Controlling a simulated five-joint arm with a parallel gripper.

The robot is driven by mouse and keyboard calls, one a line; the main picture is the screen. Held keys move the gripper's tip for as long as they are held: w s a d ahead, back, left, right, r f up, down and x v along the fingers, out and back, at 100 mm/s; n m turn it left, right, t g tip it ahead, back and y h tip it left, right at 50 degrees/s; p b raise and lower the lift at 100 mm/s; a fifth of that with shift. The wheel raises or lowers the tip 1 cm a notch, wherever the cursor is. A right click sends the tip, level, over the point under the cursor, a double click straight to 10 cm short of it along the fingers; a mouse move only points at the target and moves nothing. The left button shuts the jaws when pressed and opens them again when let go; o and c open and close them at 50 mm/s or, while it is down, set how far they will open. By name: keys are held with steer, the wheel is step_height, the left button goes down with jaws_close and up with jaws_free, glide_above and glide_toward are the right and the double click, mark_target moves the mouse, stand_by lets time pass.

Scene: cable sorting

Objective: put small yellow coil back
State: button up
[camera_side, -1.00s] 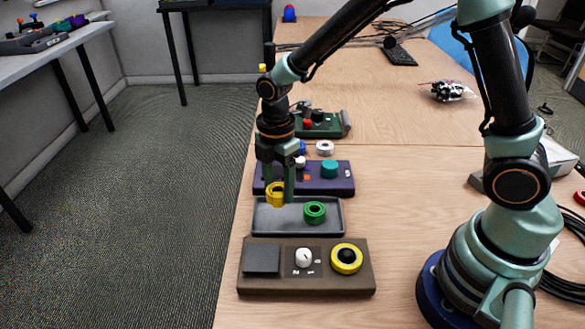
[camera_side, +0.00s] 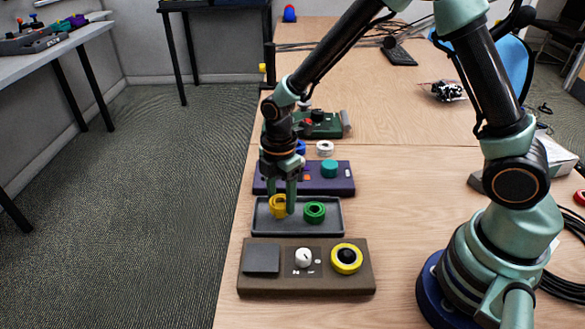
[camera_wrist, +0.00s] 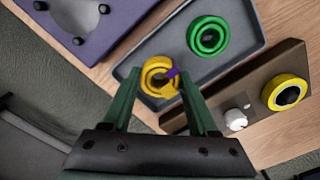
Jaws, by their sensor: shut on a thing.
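The small yellow coil (camera_side: 278,206) is between the fingers of my gripper (camera_side: 283,203), at the left part of the grey tray (camera_side: 297,230). My gripper is shut on it, pointing down. In the wrist view the yellow coil (camera_wrist: 160,76) shows at the fingertips, with a small purple patch on its side, over the tray (camera_wrist: 238,28). I cannot tell whether the coil touches the tray floor. A green coil (camera_side: 314,212) lies in the tray to the right of it, and also shows in the wrist view (camera_wrist: 208,36).
A brown panel (camera_side: 325,284) with a white knob (camera_side: 304,258) and a yellow-ringed black button (camera_side: 346,259) stands in front of the tray. A purple panel (camera_side: 345,177) stands behind it, then a green box (camera_side: 330,131).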

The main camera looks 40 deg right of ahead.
steer(key=shift+f, duration=0.8)
stand_by(0.4)
steer(key=o, duration=1.4)
steer(key=shift+r, duration=3.55)
steer(key=s+d+r+m+t, duration=0.2)
steer(key=s+d+r+m, duration=0.1)
steer(key=r+m, duration=0.2)
steer(key=s+d+r+m+t, duration=0.1)
steer(key=s+d+r+m, duration=0.2)
steer(key=m, duration=0.4)
steer(key=s+d+r+m+t, duration=0.2)
steer(key=s+d+r+m, duration=0.1)
steer(key=r+m, duration=0.3)
steer(key=shift+s+d+r+t, duration=0.1)
steer(key=shift+s+r+t, duration=0.05)
steer(key=shift+s+r, duration=0.35)
steer(key=shift+s+d+r+t, duration=0.15)
steer(key=shift+s+r, duration=0.1)
steer(key=shift+r, duration=0.3)
